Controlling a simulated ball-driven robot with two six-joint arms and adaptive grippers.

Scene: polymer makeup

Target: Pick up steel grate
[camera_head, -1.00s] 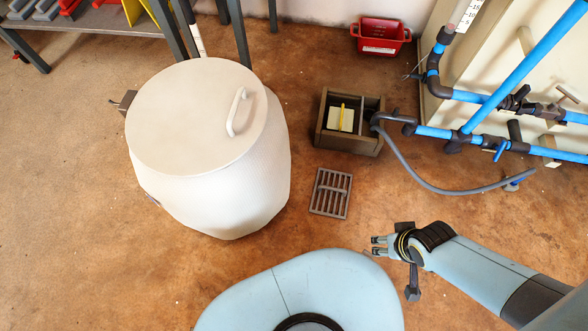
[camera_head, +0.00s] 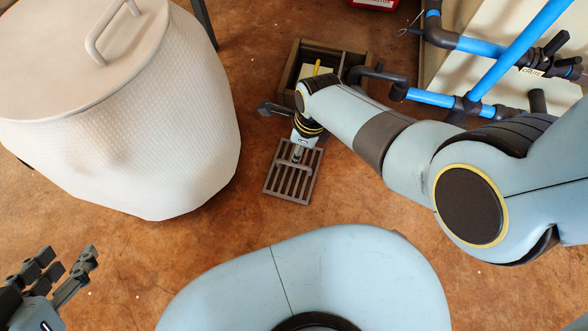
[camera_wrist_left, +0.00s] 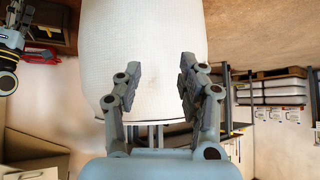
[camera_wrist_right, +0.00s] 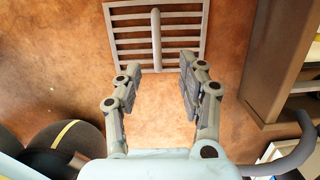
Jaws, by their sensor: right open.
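The steel grate (camera_head: 289,184) lies flat on the brown floor, in front of the wooden box. It is a grey slatted rectangle. In the right wrist view the grate (camera_wrist_right: 156,42) is at the top, with a raised bar across its slats. My right gripper (camera_head: 298,154) is over the grate's far end in the head view. Its fingers (camera_wrist_right: 158,78) are open and empty, with bare floor between them; I cannot tell its exact height. My left gripper (camera_head: 72,270) is at the lower left, away from the grate. Its fingers (camera_wrist_left: 157,78) are open and empty.
A large white lidded barrel (camera_head: 130,130) stands left of the grate. A divided wooden box (camera_head: 290,70) stands just behind it. Blue pipes (camera_head: 480,45) run at the right. A red bin (camera_head: 375,3) is at the back. Floor left and front of the grate is clear.

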